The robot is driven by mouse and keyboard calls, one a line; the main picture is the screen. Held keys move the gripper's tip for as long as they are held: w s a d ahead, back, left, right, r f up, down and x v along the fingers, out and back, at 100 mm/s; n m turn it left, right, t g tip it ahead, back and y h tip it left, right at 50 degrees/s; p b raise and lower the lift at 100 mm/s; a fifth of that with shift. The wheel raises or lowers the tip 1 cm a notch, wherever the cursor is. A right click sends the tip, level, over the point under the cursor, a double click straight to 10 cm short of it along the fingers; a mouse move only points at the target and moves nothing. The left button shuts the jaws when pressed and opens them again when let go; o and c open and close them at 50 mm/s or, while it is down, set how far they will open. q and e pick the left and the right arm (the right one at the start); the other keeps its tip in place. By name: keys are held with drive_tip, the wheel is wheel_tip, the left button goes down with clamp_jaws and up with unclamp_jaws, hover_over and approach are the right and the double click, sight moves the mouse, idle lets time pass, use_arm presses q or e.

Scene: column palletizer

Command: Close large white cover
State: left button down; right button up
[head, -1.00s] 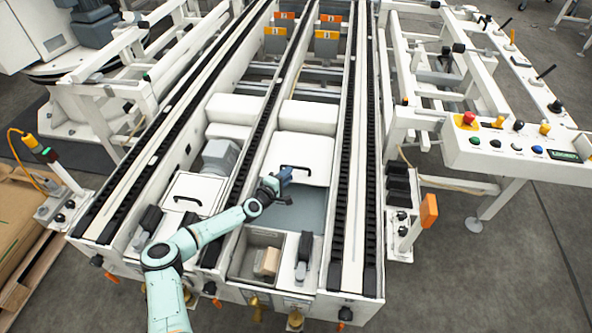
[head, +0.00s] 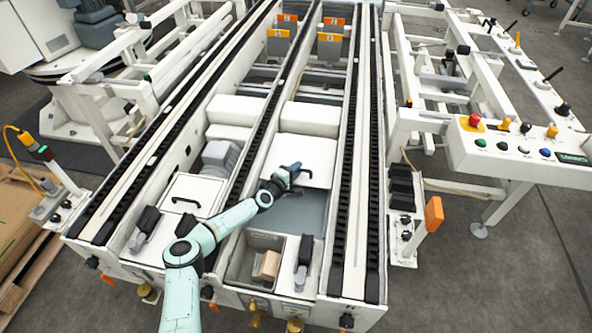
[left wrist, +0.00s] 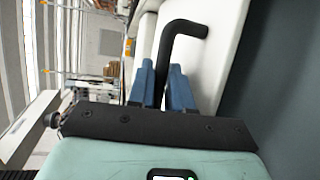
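The large white cover (head: 318,150) is a flat panel with a black handle in the middle bay, between the chain tracks. It stands behind a grey-blue recess (head: 302,212) that is uncovered. My left gripper (head: 291,171) is at the left part of the handle. In the left wrist view, my gripper's blue fingers (left wrist: 161,85) stand close together on both sides of the black handle (left wrist: 180,32) and appear shut on it. The white cover (left wrist: 222,45) fills the area beside it. The fingers hide part of the handle. My right gripper is not in view.
A smaller white cover (head: 187,195) with a black handle lies in the left bay. An open bin (head: 238,262) with a tan box (head: 266,266) is in front of the recess. Black chain tracks (head: 343,190) border the bay. A control panel (head: 515,150) stands right.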

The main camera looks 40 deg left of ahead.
use_arm(q)
drive_tip(key=shift+s, duration=0.1)
